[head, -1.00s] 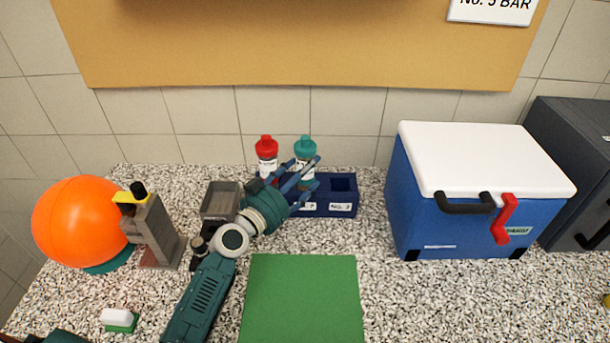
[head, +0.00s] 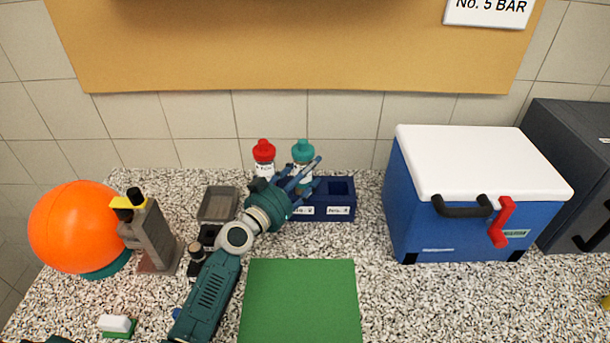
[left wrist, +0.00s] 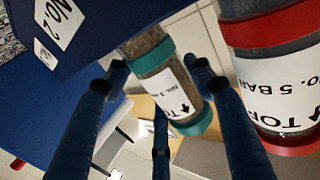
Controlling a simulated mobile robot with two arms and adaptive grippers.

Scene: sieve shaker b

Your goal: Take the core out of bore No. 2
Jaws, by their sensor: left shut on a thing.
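A dark blue block (head: 343,186) with numbered white labels stands near the wall. Its No. 2 label (left wrist: 50,50) shows large in the left wrist view. A core with a teal cap (head: 303,148) stands upright at the block, beside one with a red cap (head: 263,148). My left gripper (head: 303,174) is shut on the teal-capped core (left wrist: 168,88), its fingers around the labelled body. The block edge hides the core's lower end, so I cannot tell how deep it sits. The red-capped core (left wrist: 268,80) is close beside the fingers. My right gripper is not in view.
A green mat (head: 303,300) lies in front of the block. A grey tray (head: 218,203) stands left of the block, close to my arm. A blue cooler with a white lid (head: 485,160) is at the right. An orange ball (head: 72,228) is at the left.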

